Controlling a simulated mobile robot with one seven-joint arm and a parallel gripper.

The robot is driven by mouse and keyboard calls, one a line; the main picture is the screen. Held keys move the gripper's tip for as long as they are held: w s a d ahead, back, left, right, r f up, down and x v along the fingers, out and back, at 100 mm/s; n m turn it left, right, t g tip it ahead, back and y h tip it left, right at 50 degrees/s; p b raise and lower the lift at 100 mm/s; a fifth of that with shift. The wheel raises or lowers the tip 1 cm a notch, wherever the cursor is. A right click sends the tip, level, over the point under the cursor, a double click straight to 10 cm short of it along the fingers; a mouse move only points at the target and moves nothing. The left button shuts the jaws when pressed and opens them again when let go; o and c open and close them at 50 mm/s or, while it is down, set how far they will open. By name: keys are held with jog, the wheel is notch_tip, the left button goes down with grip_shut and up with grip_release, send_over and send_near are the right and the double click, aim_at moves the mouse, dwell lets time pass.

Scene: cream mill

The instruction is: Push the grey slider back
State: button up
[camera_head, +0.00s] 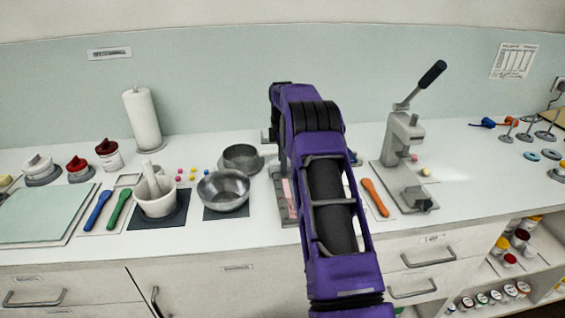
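My purple arm (340,240) rises from the bottom edge up the middle of the picture, over the counter. My gripper does not show; the arm hides whatever lies behind it. Just left of the arm, part of a grey device (290,215) with a pale pink strip (286,192) shows on the counter. Most of this device is hidden. I cannot make out a grey slider for certain, nor whether my gripper touches anything. A grey lever press (396,150) stands to the right, apart from the arm, with its black-tipped handle raised.
Left of the arm are a steel bowl (224,188), a second metal dish (241,157), a white mortar (156,197) and a paper roll (143,118). An orange spatula (375,197) lies between arm and press. The counter's front right is clear.

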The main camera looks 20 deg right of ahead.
jog(key=shift+s, duration=0.1)
notch_tip(320, 180, up, 12)
dwell(0.6)
jog(key=shift+a, duration=0.15)
